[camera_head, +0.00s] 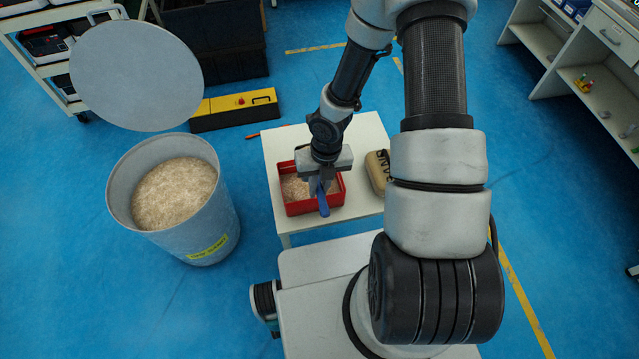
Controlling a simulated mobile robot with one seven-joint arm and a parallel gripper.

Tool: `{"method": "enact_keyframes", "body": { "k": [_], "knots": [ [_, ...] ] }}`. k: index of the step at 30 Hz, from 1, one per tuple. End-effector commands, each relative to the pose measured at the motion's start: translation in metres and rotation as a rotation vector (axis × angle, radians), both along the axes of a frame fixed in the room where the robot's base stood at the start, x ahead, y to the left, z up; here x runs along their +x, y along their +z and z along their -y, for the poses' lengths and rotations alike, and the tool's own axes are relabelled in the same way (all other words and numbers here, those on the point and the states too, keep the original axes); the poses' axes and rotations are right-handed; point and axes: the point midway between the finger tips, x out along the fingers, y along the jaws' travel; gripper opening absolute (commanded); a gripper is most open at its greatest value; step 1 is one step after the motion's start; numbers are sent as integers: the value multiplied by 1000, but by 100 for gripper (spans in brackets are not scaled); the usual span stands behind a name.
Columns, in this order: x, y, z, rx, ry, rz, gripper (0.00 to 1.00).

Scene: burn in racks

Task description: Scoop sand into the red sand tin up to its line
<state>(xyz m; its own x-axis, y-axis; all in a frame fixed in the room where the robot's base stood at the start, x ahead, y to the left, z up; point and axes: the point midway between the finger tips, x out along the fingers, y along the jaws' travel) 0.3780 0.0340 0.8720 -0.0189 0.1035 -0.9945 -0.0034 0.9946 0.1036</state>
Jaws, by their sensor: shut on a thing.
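The red sand tin (335,200) stands on a small white table and has pale sand in it. Its fill line cannot be made out from here. My gripper (319,186) points down over the tin and is shut on a blue scoop (323,204), whose blue handle shows at the tin's front. The scoop's other end is hidden by my gripper and the tin. A grey sand bin (225,212) with a yellow label stands on the floor to the left, filled with sand (174,193) to below its rim. Its round lid (136,75) is tilted up behind it.
A tan bag (377,172) with dark lettering lies on the white table (280,150), right of the tin. A yellow and black box (235,110) is on the floor behind. A cart stands at the upper left and shelving at the right. Blue floor is clear between bin and table.

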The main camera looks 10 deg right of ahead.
Motion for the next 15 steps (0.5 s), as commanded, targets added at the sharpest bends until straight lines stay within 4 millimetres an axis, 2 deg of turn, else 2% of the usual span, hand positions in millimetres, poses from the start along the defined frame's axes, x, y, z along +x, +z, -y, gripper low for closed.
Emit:
{"method": "enact_keyframes", "body": {
  "k": [3, 15],
  "knots": [
    [2, -7, -3, -54, 6, 6, 0],
    [2, -14, -7, -216, 2, 8, 0]
  ]
}}
